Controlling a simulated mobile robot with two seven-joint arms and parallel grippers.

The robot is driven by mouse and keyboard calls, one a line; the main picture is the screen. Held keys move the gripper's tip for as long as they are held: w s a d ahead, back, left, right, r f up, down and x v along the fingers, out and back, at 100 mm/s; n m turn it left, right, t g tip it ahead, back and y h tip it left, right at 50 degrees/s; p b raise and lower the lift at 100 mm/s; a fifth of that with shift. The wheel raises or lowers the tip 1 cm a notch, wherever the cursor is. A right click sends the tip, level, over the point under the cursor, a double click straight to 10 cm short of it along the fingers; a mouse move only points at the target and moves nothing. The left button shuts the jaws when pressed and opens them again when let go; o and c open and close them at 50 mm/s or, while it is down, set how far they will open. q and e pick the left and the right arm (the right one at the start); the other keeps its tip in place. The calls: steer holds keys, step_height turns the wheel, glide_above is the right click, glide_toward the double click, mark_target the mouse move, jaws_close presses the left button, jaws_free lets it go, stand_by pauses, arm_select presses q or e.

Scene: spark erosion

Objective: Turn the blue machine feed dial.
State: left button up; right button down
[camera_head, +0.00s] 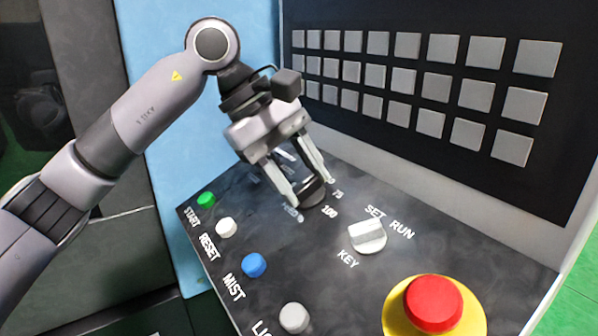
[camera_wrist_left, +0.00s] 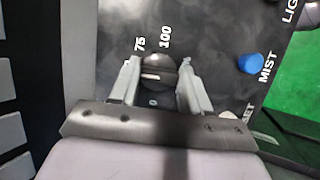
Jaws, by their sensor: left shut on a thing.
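The feed dial (camera_head: 316,197) is a dark round knob on the sloping black control panel of the machine, with printed numbers such as 75 and 100 around it. In the left wrist view the dial (camera_wrist_left: 153,85) shows between the fingers, with a pale pointer line on it. My left gripper (camera_head: 308,188) reaches down from the upper left, its two fingers on either side of the dial and shut on it. It also shows in the left wrist view (camera_wrist_left: 157,68). The fingers hide part of the dial and its numbers. My right gripper is not in view.
A white key switch (camera_head: 367,236) and a red emergency stop (camera_head: 433,303) on a yellow base stand to the right. Green (camera_head: 206,199), white (camera_head: 226,228) and blue (camera_head: 254,265) buttons line the panel's left side. Grey keys (camera_head: 440,87) fill the upright panel behind.

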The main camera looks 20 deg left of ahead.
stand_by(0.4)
arm_select(q)
steer(key=o, duration=1.1)
steer(key=shift+c, duration=0.2)
steer(key=shift+r, duration=0.1)
steer(key=v, duration=0.7)
steer(key=shift+s, duration=0.15)
